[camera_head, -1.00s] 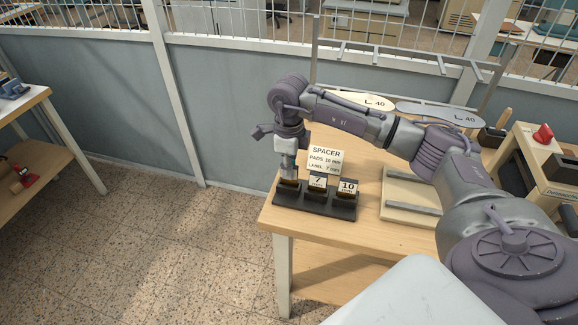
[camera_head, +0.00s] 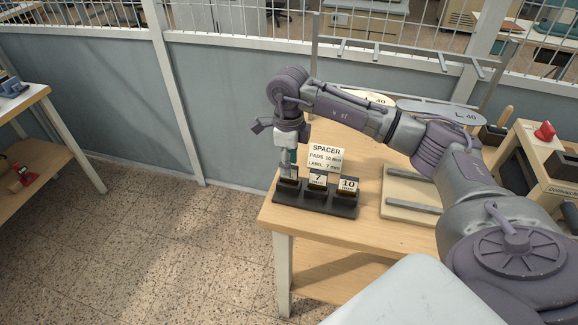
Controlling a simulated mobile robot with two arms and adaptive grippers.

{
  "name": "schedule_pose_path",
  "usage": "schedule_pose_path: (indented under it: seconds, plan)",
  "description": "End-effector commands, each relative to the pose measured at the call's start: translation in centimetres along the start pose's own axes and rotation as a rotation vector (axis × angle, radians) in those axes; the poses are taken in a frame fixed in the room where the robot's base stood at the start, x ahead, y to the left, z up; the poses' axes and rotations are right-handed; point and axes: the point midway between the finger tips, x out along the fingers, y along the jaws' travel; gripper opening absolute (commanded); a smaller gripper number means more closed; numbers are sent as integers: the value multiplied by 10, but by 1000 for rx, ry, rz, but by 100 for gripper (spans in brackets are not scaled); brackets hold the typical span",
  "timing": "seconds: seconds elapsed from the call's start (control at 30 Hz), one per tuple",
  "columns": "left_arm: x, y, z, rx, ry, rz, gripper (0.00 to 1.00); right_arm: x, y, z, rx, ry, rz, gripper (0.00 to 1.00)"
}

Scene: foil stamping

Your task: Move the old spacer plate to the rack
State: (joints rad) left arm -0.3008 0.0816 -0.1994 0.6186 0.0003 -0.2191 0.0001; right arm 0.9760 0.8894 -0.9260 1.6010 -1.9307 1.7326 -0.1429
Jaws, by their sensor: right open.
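The black rack (camera_head: 330,209) stands at the front left of the wooden table. A small dark plate (camera_head: 289,182) sits in its left slot, partly hidden by my right gripper; its label cannot be read. A plate marked 7 (camera_head: 317,179) is in the middle slot and one marked 10 (camera_head: 348,185) in the right slot. My right gripper (camera_head: 289,174) points down just over the left-slot plate, with its fingers open. Whether the fingers still touch the plate cannot be told. My left gripper is out of view.
A sign reading SPACER, PADS 10 mm, LABEL 7 mm (camera_head: 325,158) stands behind the rack. A pale board with grey bars (camera_head: 405,212) lies to its right. Oval paddles marked 40 (camera_head: 440,112) are behind my arm. The floor left of the table is clear.

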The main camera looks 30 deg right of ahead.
Motion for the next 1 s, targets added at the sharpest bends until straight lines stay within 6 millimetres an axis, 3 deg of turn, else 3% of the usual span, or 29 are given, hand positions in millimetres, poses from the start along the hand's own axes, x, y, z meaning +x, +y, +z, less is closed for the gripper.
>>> schedule_pose_path:
  seconds: [0.2,0.43,0.63,1.0]
  plan:
    - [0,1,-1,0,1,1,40,-50,-1,1,0,-5,-5,45]
    - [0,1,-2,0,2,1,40,-89,0,0,0,-3,-3,45]
    - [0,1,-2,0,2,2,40,-102,0,0,0,-1,-2,45]
    - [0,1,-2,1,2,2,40,-102,0,0,0,-1,-2,45]
